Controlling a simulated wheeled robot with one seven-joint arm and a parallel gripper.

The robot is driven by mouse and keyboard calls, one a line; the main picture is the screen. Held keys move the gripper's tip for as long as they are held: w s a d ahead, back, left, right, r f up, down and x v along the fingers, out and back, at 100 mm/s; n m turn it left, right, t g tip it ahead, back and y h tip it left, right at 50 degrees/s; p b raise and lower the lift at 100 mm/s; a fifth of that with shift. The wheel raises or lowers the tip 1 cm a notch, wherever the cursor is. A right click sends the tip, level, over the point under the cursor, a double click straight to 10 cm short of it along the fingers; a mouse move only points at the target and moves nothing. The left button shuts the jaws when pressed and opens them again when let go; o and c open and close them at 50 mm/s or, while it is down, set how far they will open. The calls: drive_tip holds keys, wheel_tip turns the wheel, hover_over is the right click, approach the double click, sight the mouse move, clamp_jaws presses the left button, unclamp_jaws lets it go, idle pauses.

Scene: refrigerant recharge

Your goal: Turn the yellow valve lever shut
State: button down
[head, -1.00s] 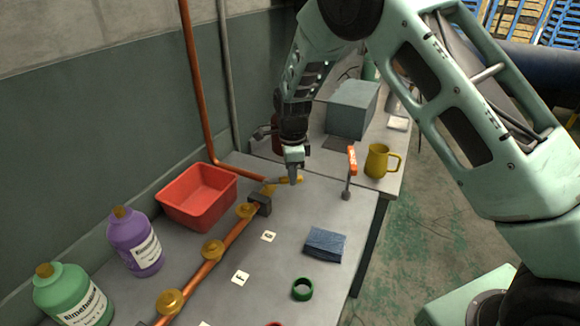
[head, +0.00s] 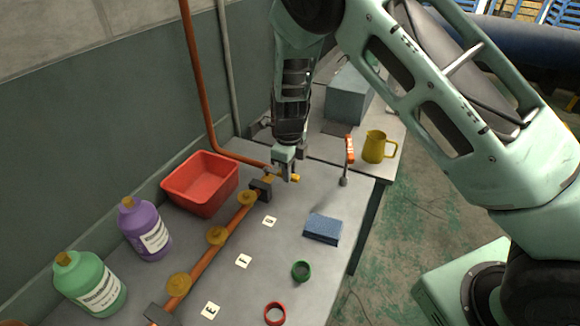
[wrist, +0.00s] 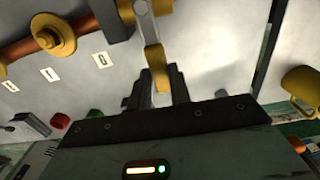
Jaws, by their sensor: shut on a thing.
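The valve lever has a yellow grip (head: 294,178) at the end of a grey arm, at the far end of the copper pipe (head: 213,257). My gripper (head: 286,176) is at the lever, pointing down, its fingers shut on the yellow grip. In the wrist view the yellow grip (wrist: 155,62) reaches in between the two fingers of my gripper (wrist: 161,82), and the grey arm runs up to the brass valve body. The lever points away from the pipe, towards the right in the head view. My fingers partly hide the lever in the head view.
A red bin (head: 201,207) stands left of the valve, with purple (head: 142,228) and green bottles (head: 92,284) nearer.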

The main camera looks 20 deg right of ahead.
idle(0.3)
drive_tip(key=c, duration=1.3)
unclamp_jaws()
wheel_tip(320, 180, up, 17)
drive_tip(key=shift+r+b, duration=0.2)
drive_tip(key=shift+b, duration=1.05)
